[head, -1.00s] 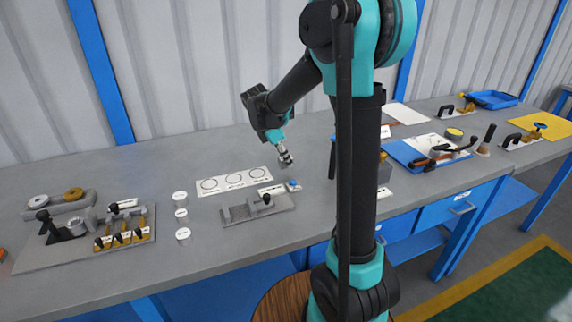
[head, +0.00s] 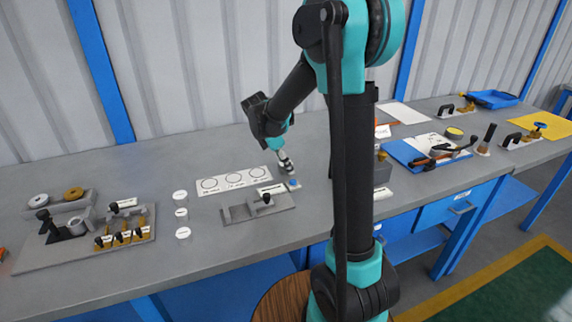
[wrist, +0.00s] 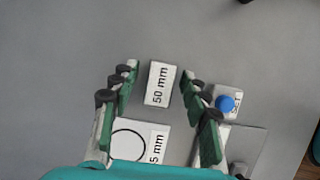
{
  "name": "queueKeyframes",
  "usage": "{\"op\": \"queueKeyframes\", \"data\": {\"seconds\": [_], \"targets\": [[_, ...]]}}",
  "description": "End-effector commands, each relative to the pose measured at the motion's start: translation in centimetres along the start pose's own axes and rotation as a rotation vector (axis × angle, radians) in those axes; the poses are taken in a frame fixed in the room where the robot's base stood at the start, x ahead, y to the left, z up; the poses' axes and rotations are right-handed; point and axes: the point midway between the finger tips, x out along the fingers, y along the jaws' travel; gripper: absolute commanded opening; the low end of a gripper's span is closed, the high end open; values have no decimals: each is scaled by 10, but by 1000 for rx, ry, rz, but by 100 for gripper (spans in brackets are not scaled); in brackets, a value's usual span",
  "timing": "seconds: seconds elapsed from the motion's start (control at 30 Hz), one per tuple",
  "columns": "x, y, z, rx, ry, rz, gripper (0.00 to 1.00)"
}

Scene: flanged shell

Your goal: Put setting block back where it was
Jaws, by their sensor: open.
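In the wrist view, a small white-faced block marked "50 mm" (wrist: 159,84), which looks like the setting block, lies between the spread fingers of my gripper (wrist: 160,82). Gaps show on both sides of it. Whether it rests on the bench or how deep it sits between the fingers is hard to tell. In the head view my gripper (head: 287,166) is low over the bench, just behind the blue button (head: 292,184); the block is not distinct there. The button also shows in the wrist view (wrist: 226,103), right of the right finger, with a "SET" label.
A white card with three circles (head: 234,181) lies left of my gripper. A grey fixture with a black knob (head: 240,213) sits in front of it. Several white discs (head: 181,212) and a grey tool board (head: 50,262) are further left. Bare bench (head: 220,150) lies behind.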

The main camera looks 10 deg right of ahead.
Motion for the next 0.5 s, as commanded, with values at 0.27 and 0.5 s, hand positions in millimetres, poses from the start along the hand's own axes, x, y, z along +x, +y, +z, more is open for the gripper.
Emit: {"op": "queueKeyframes", "data": {"seconds": [0.27, 0.5], "targets": [[-24, 0, 1, -1, 0, 0, 46], [-74, 0, 1, -1, 0, 0, 46]]}}
